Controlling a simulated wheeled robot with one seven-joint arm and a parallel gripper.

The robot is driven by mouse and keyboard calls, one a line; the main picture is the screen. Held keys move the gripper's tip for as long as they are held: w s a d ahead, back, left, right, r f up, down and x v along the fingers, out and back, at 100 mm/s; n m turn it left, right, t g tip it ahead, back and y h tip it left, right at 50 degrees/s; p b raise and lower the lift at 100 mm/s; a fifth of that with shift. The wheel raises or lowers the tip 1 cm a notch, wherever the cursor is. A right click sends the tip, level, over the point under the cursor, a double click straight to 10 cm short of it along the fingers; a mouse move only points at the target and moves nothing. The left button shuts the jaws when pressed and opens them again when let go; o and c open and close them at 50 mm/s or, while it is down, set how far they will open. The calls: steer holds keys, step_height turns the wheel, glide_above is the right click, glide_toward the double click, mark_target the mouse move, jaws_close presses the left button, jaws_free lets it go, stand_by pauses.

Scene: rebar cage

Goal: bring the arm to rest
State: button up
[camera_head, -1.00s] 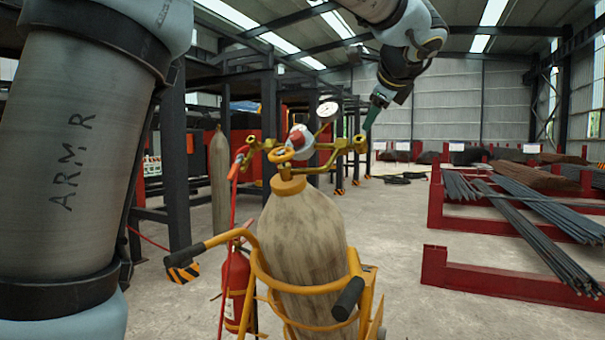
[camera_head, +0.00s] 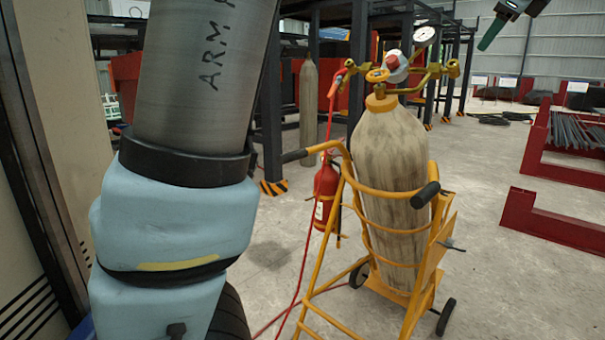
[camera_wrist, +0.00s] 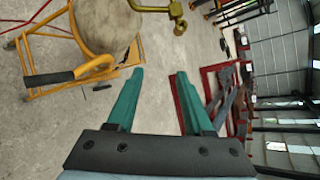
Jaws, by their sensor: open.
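My gripper (camera_wrist: 160,105) is open and empty in the wrist view, its two green fingers spread apart over the concrete floor. In the head view my gripper (camera_head: 490,35) shows only partly at the top right edge, in the air to the right of the gas cylinder's gauge. My large upper arm segment, marked ARM R, stands on the left of the head view. The rest of the arm between is out of frame.
A gas cylinder (camera_head: 392,150) stands in a yellow cart (camera_head: 440,250), with a pressure gauge (camera_head: 424,35) on top. A red fire extinguisher (camera_head: 326,195) hangs beside it. Red rack beams (camera_head: 555,220) lie at right. Floor between is clear.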

steer(key=w+a+f+n+g+y+p, duration=0.1)
steer(key=w+a+f+n+g+y, duration=0.15)
steer(key=a+f+n, duration=0.65)
steer(key=w+a+f+n+g+y, duration=0.1)
steer(key=w+a+f+n+g, duration=0.2)
steer(key=a+f, duration=1.2)
steer(key=s+a+f+n+g, duration=0.2)
steer(key=s+a+f+n, duration=0.5)
steer(key=a, duration=0.2)
steer(key=s+a+f+n+g+p, duration=0.1)
steer(key=s+a+f+n+g, duration=0.2)
steer(key=s+a+f+n, duration=0.4)
steer(key=shift+s+a+f+n+h, duration=0.15)
steer(key=shift+s+a+n+h, duration=0.25)
steer(key=shift+a, duration=0.85)
steer(key=shift+w, duration=0.15)
